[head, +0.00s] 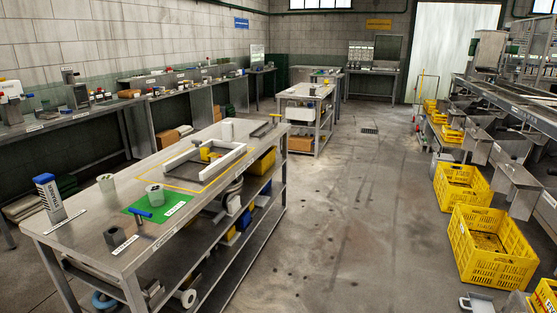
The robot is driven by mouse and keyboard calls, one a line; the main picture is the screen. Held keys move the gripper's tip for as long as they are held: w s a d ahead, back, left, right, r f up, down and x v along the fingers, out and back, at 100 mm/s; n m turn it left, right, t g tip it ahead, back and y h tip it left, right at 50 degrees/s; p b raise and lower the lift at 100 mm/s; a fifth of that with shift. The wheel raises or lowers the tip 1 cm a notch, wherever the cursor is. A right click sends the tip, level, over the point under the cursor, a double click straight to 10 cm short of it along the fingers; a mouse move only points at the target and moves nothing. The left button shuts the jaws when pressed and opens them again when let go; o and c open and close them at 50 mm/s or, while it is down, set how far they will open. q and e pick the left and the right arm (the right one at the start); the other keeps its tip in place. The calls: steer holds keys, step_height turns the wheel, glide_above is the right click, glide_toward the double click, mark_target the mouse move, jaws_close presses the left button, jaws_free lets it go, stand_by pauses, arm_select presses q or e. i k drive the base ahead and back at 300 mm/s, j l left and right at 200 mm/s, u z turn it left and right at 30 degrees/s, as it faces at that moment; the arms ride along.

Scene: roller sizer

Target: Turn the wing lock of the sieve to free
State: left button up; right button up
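A pale rectangular frame (238,151), which looks like the sieve, lies inside a yellow outline on the steel workbench (87,240). A small yellow part (206,154) sits at its middle and may be the wing lock, but it is too small to tell its shape or how it is turned. Neither of my grippers is in view.
A green mat (172,209) with a blue-handled tool (140,213), cups (155,195) and an upright box (50,198) are on the near part of the bench. Yellow crates (492,246) line the right. The floor aisle (345,210) between is clear.

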mark_target(197, 143)
steer(key=i, duration=0.55)
steer(key=i+l+u, duration=0.1)
steer(key=i, duration=0.5)
steer(key=i+l, duration=0.15)
steer(key=i, duration=0.4)
